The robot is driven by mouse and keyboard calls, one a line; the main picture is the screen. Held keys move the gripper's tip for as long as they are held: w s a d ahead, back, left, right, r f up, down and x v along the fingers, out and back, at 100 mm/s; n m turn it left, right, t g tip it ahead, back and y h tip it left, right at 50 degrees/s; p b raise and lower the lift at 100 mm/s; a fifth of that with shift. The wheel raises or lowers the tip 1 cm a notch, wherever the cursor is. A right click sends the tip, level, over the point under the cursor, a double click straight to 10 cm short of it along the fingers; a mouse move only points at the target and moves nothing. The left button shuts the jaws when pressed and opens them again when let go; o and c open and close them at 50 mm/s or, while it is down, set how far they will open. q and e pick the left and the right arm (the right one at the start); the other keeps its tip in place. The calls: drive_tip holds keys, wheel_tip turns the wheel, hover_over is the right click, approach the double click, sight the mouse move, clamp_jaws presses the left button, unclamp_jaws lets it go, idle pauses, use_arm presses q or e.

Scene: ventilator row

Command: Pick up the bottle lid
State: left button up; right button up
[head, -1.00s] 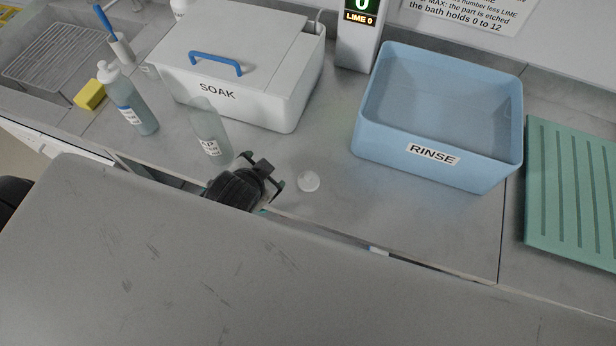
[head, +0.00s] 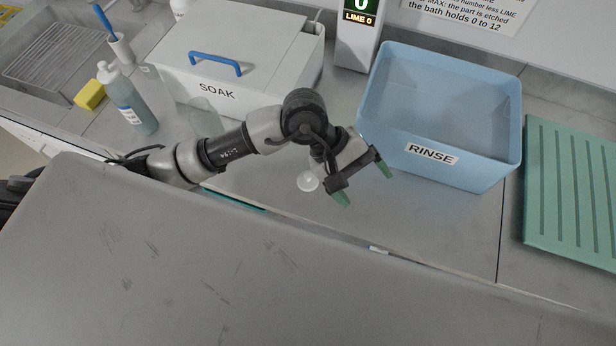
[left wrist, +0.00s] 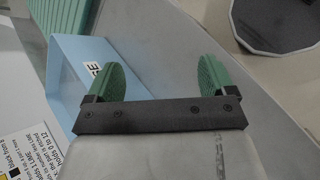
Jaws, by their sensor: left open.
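The bottle lid, a small white round cap (head: 307,181), lies on the grey counter in the head view, just left of my left gripper. My left gripper (head: 365,184) is open, with green finger pads apart and nothing between them. It is over the counter between the lid and the blue RINSE tub. In the left wrist view the open fingers (left wrist: 163,80) show over grey counter and the tub's side; I cannot make out the lid there. The clear bottle (head: 205,120) stands behind my left arm, its lower part hidden. My right gripper is not in view.
The blue RINSE tub (head: 400,146) stands close on the right, with a green ribbed mat (head: 566,190) beyond it. The white SOAK box (head: 270,95) is behind my arm.

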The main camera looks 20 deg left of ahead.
use_arm(q)
drive_tip(key=w+a+f+m+y, duration=0.1)
drive_tip(key=a+y, duration=0.1)
drive_tip(key=a, duration=0.1)
drive_tip(key=w+a+f+m+t+y, duration=0.1)
drive_tip(key=w+a+y, duration=0.1)
drive_tip(key=a+y, duration=0.1)
drive_tip(key=w+a+f+m+y, duration=0.1)
drive_tip(key=a+y, duration=0.2)
drive_tip(key=a, duration=0.2)
drive_tip(key=shift+w+f+m+t, duration=0.2)
drive_tip(key=shift+w+m+t, duration=0.1)
drive_tip(key=shift+m+t, duration=0.1)
drive_tip(key=p, duration=0.2)
hover_over(308, 174)
drive_tip(key=shift+y, duration=0.4)
wheel_tip(308, 174, down, 4)
drive_tip(key=shift+s+f, duration=0.1)
drive_tip(key=shift+f, duration=0.5)
drive_tip(key=shift+f+p, duration=0.3)
drive_tip(key=shift+f, duration=0.25)
wheel_tip(308, 174, down, 4)
drive_tip(key=shift+r+p, duration=0.25)
drive_tip(key=shift+p, duration=0.5)
drive_tip(key=shift+f, duration=0.45)
drive_tip(key=shift+c, duration=0.3)
drive_tip(key=c, duration=0.9)
